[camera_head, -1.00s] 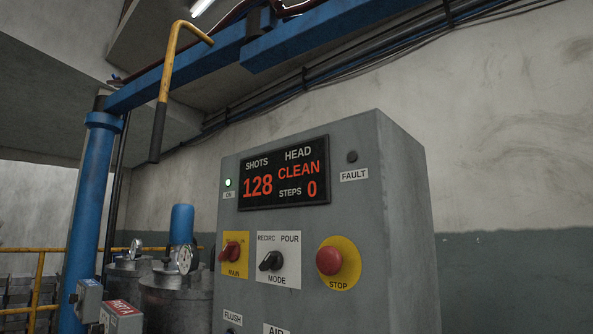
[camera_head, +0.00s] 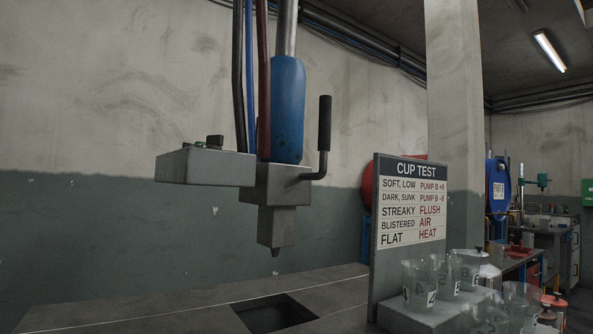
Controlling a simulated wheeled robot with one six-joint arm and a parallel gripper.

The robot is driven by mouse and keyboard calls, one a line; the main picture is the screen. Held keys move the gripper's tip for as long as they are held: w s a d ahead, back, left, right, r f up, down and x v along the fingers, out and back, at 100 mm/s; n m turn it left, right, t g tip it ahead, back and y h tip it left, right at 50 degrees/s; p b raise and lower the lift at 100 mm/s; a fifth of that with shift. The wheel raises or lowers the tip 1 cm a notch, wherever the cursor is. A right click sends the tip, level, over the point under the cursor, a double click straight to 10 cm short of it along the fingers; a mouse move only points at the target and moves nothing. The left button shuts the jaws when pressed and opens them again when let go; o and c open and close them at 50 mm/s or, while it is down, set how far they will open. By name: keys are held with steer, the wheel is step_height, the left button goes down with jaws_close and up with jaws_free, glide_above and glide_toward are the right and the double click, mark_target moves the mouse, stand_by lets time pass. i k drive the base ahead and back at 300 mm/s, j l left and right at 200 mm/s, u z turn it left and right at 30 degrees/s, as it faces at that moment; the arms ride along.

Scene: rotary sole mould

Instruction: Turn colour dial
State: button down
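No dial marked for colour can be made out in this view. A grey box (camera_head: 205,166) juts out left of a hanging pouring head (camera_head: 281,190). Small dark knob-like parts (camera_head: 214,141) stand on top of the box, seen edge-on, with a hint of green beside them. I cannot tell whether one of them is the colour dial. The head has a blue cylinder (camera_head: 288,110) above, a nozzle below and a black-gripped handle (camera_head: 324,124) on its right. My gripper is not in view.
A grey table (camera_head: 150,312) with a dark square opening (camera_head: 272,314) lies below the nozzle. A CUP TEST board (camera_head: 411,202) stands at right, with several numbered clear cups (camera_head: 421,283) in front. Hoses (camera_head: 250,80) hang beside the head. A workbench is at far right.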

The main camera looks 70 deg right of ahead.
mark_target(213, 142)
steer(key=z, duration=1.6)
